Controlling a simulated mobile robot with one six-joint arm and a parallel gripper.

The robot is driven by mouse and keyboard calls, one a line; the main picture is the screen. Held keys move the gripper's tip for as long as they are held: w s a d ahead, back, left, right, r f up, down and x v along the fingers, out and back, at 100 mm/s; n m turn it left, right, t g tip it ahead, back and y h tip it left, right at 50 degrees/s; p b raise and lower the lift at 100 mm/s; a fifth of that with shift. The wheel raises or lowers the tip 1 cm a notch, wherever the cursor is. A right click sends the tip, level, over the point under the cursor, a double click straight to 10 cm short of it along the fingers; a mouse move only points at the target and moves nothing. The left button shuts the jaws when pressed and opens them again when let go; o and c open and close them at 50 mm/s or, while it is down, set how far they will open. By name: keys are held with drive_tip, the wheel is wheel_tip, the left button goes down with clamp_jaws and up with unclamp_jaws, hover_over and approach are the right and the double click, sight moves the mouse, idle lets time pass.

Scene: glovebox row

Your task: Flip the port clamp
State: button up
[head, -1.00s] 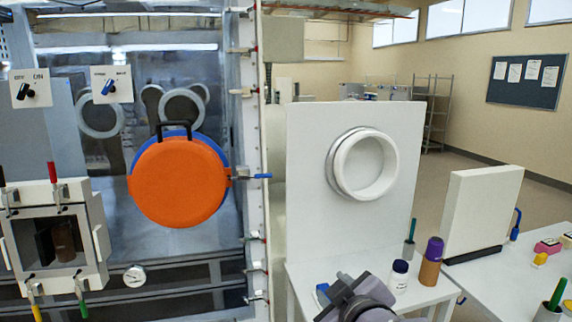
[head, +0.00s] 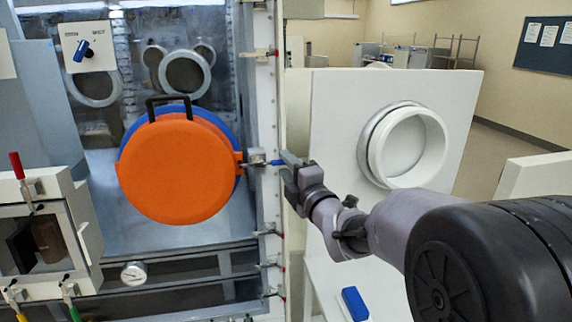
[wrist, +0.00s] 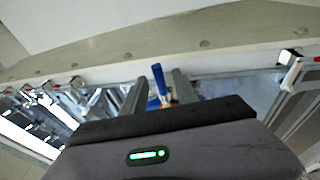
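The port clamp (head: 256,160) sits at the right edge of the round orange port cover (head: 172,172). Its blue handle (head: 277,163) points right, toward me. My gripper (head: 287,165) is at the handle's end. In the wrist view my gripper (wrist: 158,84) has its two fingers apart, with the blue handle (wrist: 158,78) between them and a gap visible beside it. The handle's lower part and the clamp body are partly hidden by the fingers in that view. Contact with the handle cannot be told.
A blue ring shows behind the orange cover. A white panel with a round port (head: 408,147) stands right of my gripper, close to my arm. A small box with a window (head: 40,245) and toggle clamps is at lower left. A blue block (head: 354,303) lies on the table below.

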drive_tip(key=shift+x, duration=1.2)
drive_tip(key=shift+c, duration=0.2)
clamp_jaws()
idle(0.4)
